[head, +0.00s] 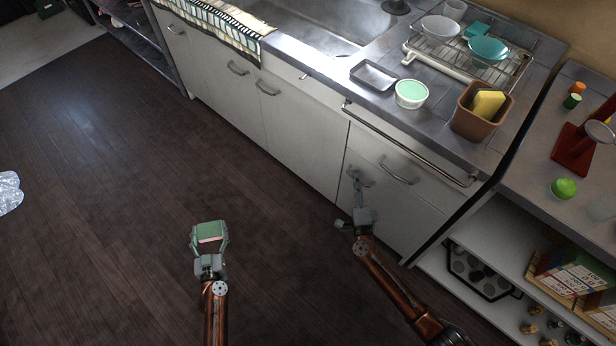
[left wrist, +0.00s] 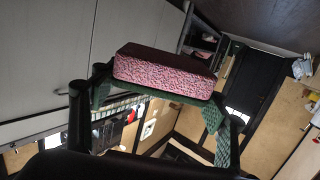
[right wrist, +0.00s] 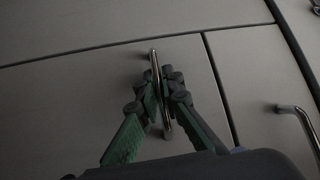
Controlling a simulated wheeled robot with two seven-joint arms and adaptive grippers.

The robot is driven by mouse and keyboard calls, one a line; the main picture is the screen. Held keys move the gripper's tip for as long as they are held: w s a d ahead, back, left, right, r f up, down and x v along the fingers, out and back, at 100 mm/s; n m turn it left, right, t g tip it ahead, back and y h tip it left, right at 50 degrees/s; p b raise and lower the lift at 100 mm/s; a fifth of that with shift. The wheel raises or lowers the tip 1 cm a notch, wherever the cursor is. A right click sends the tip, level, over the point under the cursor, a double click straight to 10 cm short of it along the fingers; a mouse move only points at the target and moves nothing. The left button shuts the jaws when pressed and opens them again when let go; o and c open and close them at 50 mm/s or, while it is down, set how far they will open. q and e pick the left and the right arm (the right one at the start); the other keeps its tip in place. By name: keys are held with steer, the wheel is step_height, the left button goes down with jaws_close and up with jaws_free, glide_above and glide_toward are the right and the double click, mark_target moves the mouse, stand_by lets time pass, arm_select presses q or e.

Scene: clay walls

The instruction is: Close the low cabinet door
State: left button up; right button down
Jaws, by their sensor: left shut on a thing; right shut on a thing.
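The low cabinet door (head: 372,207) is a pale grey panel at the lower right of the counter front. Its metal bar handle (right wrist: 155,75) stands out in the right wrist view. My right gripper (right wrist: 164,85) has its green fingers closed around this handle, and in the head view it reaches the cabinet front. The panel looks about level with its neighbours, with thin dark seams between; I cannot tell if it is slightly ajar. My left gripper (head: 209,234) is held over the floor, shut on a pink speckled block with a dark top (left wrist: 165,76).
The counter (head: 330,65) carries a sink, a dish rack (head: 465,58), a green-filled tub (head: 411,94) and a brown holder (head: 480,110) with a yellow sponge. Open shelves (head: 490,235) stand at right. The dark wooden floor (head: 110,200) is mostly clear at left.

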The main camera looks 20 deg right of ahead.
steer(key=shift+w+d+r, duration=0.1)
steer(key=shift+w+d, duration=0.05)
steer(key=shift+d, duration=0.15)
arm_select(q)
steer(key=shift+d+f, duration=0.1)
steer(key=shift+f, duration=0.05)
arm_select(e)
steer(key=c, duration=2.4)
jaws_free()
steer(key=v, duration=1.2)
steer(key=shift+a, duration=0.15)
